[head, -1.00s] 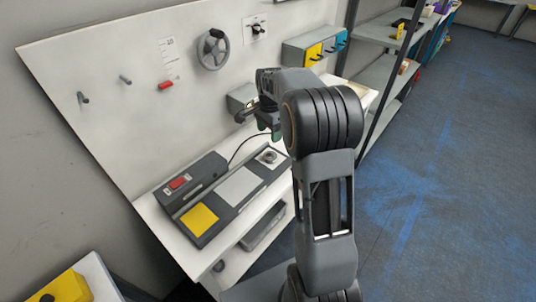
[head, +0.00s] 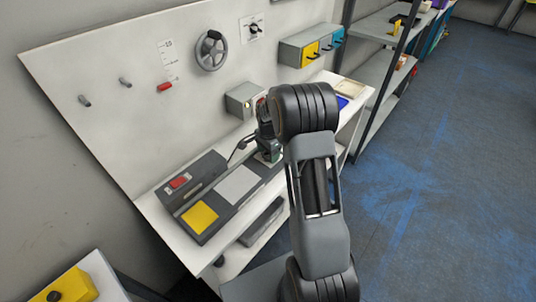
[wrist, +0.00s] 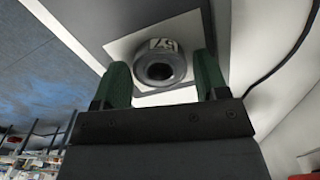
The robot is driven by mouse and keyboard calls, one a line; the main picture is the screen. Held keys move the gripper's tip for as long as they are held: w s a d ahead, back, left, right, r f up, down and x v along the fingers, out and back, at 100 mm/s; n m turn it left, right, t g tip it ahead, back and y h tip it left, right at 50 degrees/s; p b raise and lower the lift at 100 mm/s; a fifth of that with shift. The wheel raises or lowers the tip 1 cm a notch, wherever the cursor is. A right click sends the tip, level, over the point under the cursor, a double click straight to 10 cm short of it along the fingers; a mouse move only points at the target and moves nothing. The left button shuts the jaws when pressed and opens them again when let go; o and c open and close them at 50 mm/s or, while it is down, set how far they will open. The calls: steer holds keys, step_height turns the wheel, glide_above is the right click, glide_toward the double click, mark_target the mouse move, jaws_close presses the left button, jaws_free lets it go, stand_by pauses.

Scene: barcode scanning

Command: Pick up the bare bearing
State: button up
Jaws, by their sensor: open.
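The bare bearing (wrist: 160,66) is a dark grey ring with a central hole and a pale label marked 57 on its side. In the wrist view it sits on a white square (wrist: 120,48) on the dark tray. My gripper (wrist: 165,80) is open, with one green fingertip to the left of the bearing and the other to its right. I cannot tell whether either finger touches it. In the head view my gripper (head: 268,150) is over the tray's far end, and my arm and gripper hide the bearing.
The dark tray also has a grey square (head: 236,185) and a yellow square (head: 200,216). A box with a red display (head: 179,181) stands beside it. A black cable (wrist: 285,70) runs nearby.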

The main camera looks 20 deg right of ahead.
steer(key=shift+f, duration=0.1)
steer(key=c, duration=0.7)
steer(key=shift+c, duration=0.7)
